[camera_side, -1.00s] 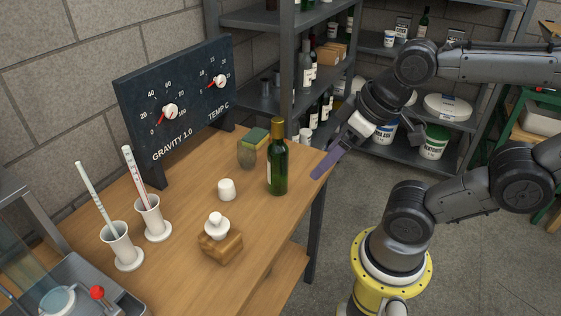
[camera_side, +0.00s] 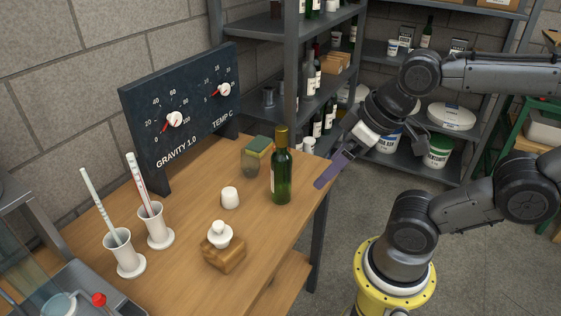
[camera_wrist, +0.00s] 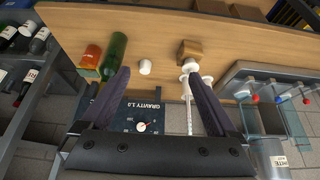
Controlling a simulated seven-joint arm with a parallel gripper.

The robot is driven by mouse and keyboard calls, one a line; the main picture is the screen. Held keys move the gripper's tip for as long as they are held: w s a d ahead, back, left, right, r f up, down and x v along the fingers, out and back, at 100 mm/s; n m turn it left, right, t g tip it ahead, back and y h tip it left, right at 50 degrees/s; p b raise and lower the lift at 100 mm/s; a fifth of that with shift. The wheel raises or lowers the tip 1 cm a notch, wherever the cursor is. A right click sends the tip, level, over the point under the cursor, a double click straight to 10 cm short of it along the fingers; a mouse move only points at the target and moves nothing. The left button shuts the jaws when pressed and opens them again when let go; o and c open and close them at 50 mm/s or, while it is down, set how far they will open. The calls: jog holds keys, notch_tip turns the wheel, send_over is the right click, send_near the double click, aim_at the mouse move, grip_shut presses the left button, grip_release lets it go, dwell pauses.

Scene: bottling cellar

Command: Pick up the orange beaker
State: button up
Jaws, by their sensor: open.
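In the wrist view an orange thing (camera_wrist: 91,57), likely the beaker, stands at the left beside a green bottle (camera_wrist: 112,55). In the side view no clearly orange vessel shows; a dull brownish vessel (camera_side: 250,163) stands behind the green bottle (camera_side: 281,172), by a green and yellow sponge-like block (camera_side: 259,145). I cannot tell whether it is the same thing. My gripper (camera_side: 322,182) is off the table's right edge in the side view, apart from the bottle. In the wrist view my gripper (camera_wrist: 156,76) has its purple fingers wide apart, with nothing held.
On the wooden table (camera_side: 190,215) are a small white pot (camera_side: 230,198), a wooden block (camera_side: 224,256) with a white piece on it, and two white cylinders (camera_side: 126,258) (camera_side: 157,232) holding rods. A gauge board (camera_side: 185,110) stands at the back. Shelves with bottles are behind.

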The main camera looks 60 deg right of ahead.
jog(key=shift+o, duration=0.5)
